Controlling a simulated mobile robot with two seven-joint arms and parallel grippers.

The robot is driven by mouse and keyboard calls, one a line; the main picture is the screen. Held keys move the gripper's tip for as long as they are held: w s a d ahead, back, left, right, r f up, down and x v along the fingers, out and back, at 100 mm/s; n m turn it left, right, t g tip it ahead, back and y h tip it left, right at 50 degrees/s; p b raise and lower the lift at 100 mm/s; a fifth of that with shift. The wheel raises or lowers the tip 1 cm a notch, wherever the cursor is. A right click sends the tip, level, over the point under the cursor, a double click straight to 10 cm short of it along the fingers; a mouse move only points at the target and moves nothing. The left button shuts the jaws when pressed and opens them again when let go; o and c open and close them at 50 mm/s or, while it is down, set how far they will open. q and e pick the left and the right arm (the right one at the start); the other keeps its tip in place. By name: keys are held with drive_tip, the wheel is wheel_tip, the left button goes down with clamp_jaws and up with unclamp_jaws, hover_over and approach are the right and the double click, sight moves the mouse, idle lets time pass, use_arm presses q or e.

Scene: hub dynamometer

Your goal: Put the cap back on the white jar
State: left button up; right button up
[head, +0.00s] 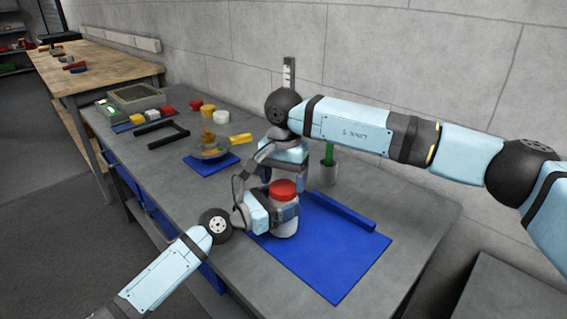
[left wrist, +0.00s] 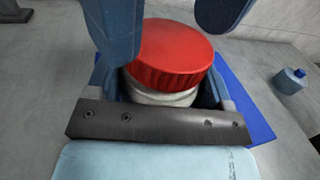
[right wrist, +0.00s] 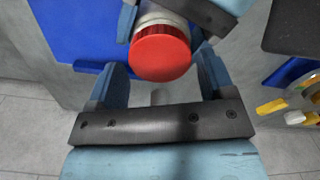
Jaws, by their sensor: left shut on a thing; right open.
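The white jar (head: 285,228) stands upright at the left end of the blue mat. The red cap (head: 284,188) sits on its top; I cannot tell whether it is screwed tight. My left gripper (head: 272,212) is shut around the jar's body, below the cap. In the left wrist view the cap (left wrist: 172,54) covers the top, with a white strip of jar (left wrist: 160,95) under it. My right gripper (head: 280,168) is open, close behind and above the cap. In the right wrist view the cap (right wrist: 160,58) lies just beyond its spread fingers (right wrist: 163,75), apart from them.
The blue mat (head: 335,262) has a raised blue bar (head: 343,211) along its back. A grey cup (head: 327,172) with a green item stands behind. A smaller blue mat (head: 212,164), a black handle-shaped bar (head: 168,134) and several coloured pots lie farther left. The table's right end is clear.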

drive_tip(key=shift+f, duration=0.9)
drive_tip(key=c, duration=0.7)
drive_tip(key=m, duration=0.3)
drive_tip(key=shift+c, duration=0.2)
drive_tip(key=o, duration=1)
